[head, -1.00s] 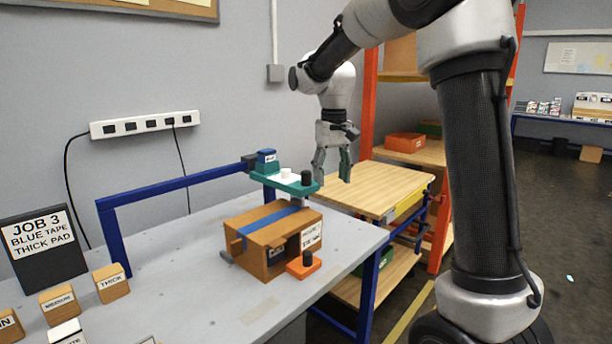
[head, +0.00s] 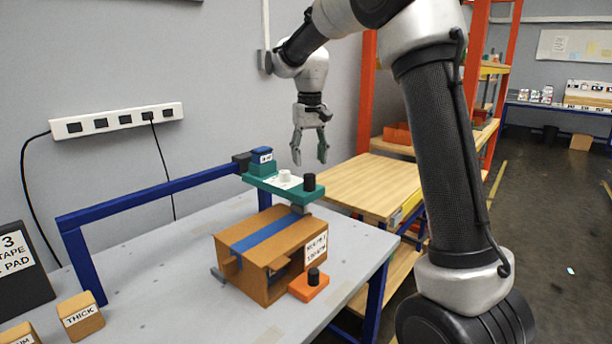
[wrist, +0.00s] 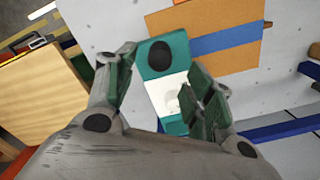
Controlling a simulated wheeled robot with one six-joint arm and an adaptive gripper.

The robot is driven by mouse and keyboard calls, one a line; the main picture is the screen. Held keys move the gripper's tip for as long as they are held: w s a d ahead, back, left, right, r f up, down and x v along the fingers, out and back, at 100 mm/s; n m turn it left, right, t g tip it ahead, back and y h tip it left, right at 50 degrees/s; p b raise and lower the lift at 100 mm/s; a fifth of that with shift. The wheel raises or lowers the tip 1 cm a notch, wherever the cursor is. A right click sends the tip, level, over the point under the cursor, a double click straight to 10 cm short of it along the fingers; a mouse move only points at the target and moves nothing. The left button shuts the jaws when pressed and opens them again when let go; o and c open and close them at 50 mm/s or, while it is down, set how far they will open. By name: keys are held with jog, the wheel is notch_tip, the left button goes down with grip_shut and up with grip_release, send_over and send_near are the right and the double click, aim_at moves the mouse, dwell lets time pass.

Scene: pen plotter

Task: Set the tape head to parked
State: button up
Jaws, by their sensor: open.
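The teal tape head (head: 284,183) sits on the end of a blue rail (head: 160,190) above a cardboard box (head: 268,243). It carries a black knob (head: 309,182), a white knob (head: 285,176) and a blue block. A strip of blue tape (head: 262,232) runs across the box top. My gripper (head: 310,162) is open and empty, pointing down above and behind the head in the head view. In the wrist view the tape head (wrist: 160,58) shows between the open fingers (wrist: 157,95). I cannot tell how far below the fingertips it is.
An orange block with a black knob (head: 310,285) is at the box's front right corner. A wooden bench (head: 370,183) stands behind the grey table (head: 150,285). A label block reading THICK (head: 80,317) and a black job sign (head: 18,262) are at the left.

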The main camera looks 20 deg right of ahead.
aim_at(309, 175)
notch_tip(309, 175, down, 7)
dwell(0.3)
grip_shut()
